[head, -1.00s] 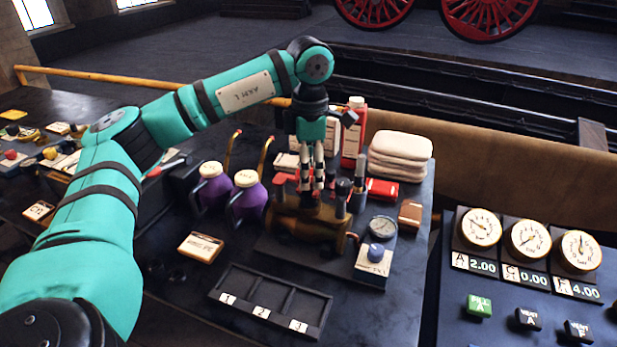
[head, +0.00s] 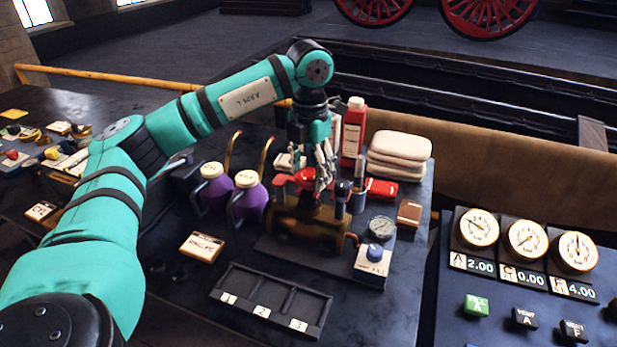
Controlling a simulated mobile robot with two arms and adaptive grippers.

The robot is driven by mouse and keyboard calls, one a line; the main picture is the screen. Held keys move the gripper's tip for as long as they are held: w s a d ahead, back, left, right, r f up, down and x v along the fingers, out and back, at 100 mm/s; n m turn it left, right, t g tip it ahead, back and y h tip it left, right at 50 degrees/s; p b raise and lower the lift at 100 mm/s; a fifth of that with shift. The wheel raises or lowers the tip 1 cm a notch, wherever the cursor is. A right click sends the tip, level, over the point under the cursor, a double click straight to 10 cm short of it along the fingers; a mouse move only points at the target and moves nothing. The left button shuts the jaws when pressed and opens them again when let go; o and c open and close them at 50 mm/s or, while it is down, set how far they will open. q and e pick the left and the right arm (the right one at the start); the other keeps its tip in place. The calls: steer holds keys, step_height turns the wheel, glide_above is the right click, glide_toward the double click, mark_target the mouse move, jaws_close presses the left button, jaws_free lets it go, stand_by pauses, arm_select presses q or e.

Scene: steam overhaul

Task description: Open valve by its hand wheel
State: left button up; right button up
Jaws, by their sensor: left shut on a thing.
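The brass valve body (head: 308,228) sits on a dark base plate on the workbench. A red hand wheel (head: 305,178) shows at its top, partly hidden by my fingers. My left gripper (head: 321,182) points down over the valve, with its fingers shut on the red hand wheel. My right gripper is not in view.
Purple jugs (head: 247,200) stand left of the valve. A red bottle (head: 353,132), folded cloths (head: 400,155) and a red tin (head: 381,189) are behind and right. A gauge (head: 381,228) and a blue-knobbed box (head: 373,262) sit close right. A numbered tray (head: 270,300) lies in front.

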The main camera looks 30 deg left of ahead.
mark_target(309, 175)
arm_select(q)
steer(key=shift+n, duration=0.3)
steer(key=n, duration=0.3)
steer(key=shift+n+p, duration=0.3)
steer(key=shift+p, duration=0.1)
steer(key=shift+n, duration=0.9)
steer(key=o, duration=1.3)
steer(key=shift+c, duration=1)
steer(key=shift+r, duration=0.1)
steer(key=shift+r+p, duration=2.45)
steer(key=shift+r, duration=0.5)
